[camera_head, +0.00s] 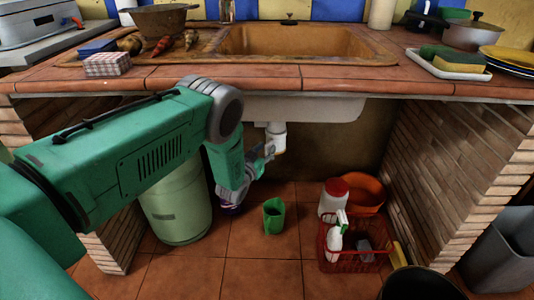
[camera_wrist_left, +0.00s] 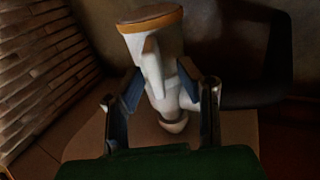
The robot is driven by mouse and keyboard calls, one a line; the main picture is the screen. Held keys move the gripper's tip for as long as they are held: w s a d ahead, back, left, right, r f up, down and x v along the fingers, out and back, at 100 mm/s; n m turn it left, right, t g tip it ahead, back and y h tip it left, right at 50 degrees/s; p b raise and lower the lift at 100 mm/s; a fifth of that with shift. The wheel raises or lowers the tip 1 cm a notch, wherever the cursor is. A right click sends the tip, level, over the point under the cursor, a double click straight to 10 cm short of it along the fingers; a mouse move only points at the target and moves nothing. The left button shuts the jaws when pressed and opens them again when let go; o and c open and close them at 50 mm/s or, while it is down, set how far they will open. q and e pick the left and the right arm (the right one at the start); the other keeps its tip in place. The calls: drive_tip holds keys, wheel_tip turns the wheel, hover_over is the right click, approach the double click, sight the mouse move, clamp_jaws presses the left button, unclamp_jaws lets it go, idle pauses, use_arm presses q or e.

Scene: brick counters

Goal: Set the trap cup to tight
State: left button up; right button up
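The white drain trap (camera_head: 277,136) hangs under the sink against the dark back wall. My left gripper (camera_head: 262,152) is at the trap's left side and overlaps it in the head view. In the left wrist view, the white trap body (camera_wrist_left: 158,65) has a wide orange-edged end at the top and a narrower rounded end lower down. My left gripper's fingers (camera_wrist_left: 160,85) stand on either side of it, very close. I cannot tell whether they press on it. The trap cup's tightness does not show. My right gripper is out of view.
A pale green cylinder (camera_head: 178,205) stands left of the trap below my arm.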

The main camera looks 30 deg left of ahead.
use_arm(q)
drive_tip(key=shift+w+d+r, duration=0.2)
drive_tip(key=shift+w+d, duration=0.05)
drive_tip(key=shift+w, duration=0.3)
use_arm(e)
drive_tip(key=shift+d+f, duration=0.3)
use_arm(q)
drive_tip(key=shift+a, duration=0.1)
